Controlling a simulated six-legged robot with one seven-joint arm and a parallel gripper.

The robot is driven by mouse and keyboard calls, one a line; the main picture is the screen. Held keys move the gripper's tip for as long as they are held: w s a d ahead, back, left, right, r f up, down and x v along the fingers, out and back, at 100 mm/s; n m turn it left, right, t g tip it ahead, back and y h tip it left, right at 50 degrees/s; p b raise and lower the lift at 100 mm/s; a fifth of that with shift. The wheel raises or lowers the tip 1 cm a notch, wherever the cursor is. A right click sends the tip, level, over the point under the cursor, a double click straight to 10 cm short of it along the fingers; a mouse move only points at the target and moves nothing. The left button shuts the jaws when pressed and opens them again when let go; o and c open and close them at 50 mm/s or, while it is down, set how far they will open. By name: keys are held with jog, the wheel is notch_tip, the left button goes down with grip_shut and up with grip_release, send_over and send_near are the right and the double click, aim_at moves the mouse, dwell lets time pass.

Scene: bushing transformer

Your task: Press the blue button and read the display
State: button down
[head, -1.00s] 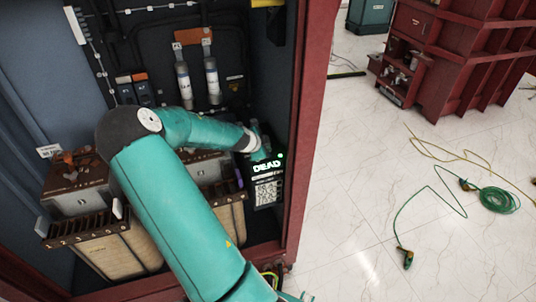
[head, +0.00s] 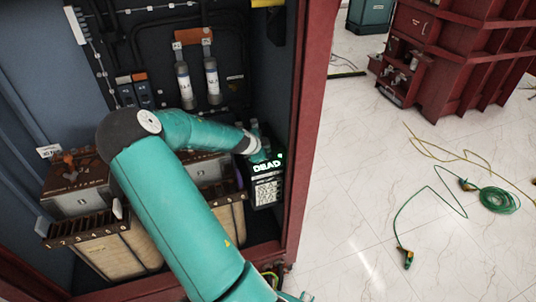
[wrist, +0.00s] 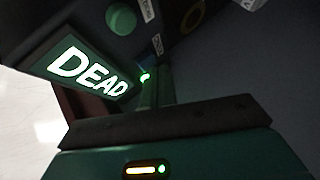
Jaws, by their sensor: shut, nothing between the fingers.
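A dark box-shaped device (head: 268,192) stands at the right side of the open cabinet in the head view. Its lit display (head: 266,167) reads "DEAD". The same display (wrist: 90,72) reads "DEAD" in the wrist view, with a small green light (wrist: 144,77) beside it. A round green-looking button (wrist: 120,18) sits on the device above the display. I cannot make out a clearly blue button. My gripper (head: 261,150) is at the top of the device in the head view. In the wrist view my gripper (wrist: 155,88) is shut and empty; whether it touches the device cannot be told.
The red cabinet frame (head: 302,110) rises close to the right of the device. Outside, cables (head: 497,199) lie on the white floor (head: 340,220), and a red unit (head: 450,60) stands at the back.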

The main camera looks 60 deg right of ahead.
jog(key=shift+f, duration=0.45)
dwell(0.7)
jog(key=shift+r, duration=0.9)
jog(key=shift+r, duration=2.5)
jog(key=shift+w, duration=0.1)
